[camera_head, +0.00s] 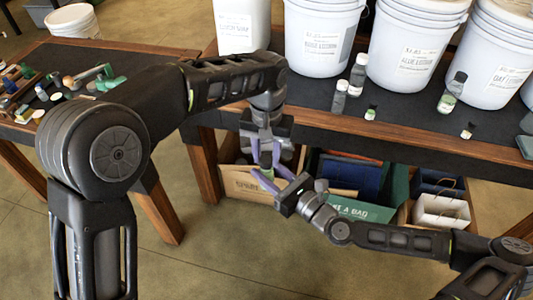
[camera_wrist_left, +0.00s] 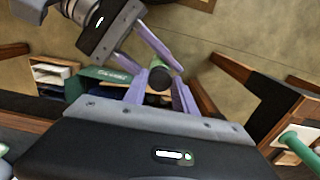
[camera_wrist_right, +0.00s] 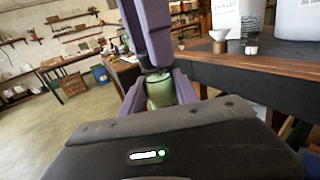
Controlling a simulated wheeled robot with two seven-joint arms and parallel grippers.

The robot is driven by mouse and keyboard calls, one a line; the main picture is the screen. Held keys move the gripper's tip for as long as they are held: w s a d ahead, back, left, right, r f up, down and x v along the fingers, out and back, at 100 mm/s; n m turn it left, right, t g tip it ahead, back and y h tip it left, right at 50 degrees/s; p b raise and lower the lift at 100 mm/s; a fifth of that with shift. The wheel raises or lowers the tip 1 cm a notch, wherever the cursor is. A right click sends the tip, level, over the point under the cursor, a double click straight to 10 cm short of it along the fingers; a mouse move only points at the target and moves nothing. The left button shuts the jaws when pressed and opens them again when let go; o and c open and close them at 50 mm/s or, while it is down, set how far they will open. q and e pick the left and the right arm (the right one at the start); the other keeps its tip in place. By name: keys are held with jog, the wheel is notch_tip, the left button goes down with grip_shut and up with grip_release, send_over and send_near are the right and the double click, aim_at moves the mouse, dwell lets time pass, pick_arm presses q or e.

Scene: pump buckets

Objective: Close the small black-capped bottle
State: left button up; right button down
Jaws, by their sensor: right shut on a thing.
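The small green bottle (camera_head: 267,173) is held in mid-air in front of the table by my right gripper (camera_head: 272,178), whose fingers are shut on its sides. It also shows between those fingers in the right wrist view (camera_wrist_right: 160,92). The black cap (camera_wrist_left: 160,79) is at the bottle's top in the left wrist view. My left gripper (camera_head: 265,152) is directly above, pointing down, with its fingers apart on either side of the cap. It looks open, though contact with the cap is hard to see. Whether the cap is fully seated is hidden.
White buckets (camera_head: 322,40) and several small bottles, including a black-capped one (camera_head: 452,92), stand on the dark table (camera_head: 300,98). Bins and a cardboard box (camera_head: 245,185) sit beneath it. A side table (camera_head: 110,60) with small items is at left. The floor in front is clear.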

pick_arm(q)
grip_shut()
dwell(0.3)
jog(key=o, duration=0.5)
grip_release()
jog(key=shift+o, duration=0.2)
notch_tip(320, 180, up, 8)
jog(key=shift+f, duration=0.25)
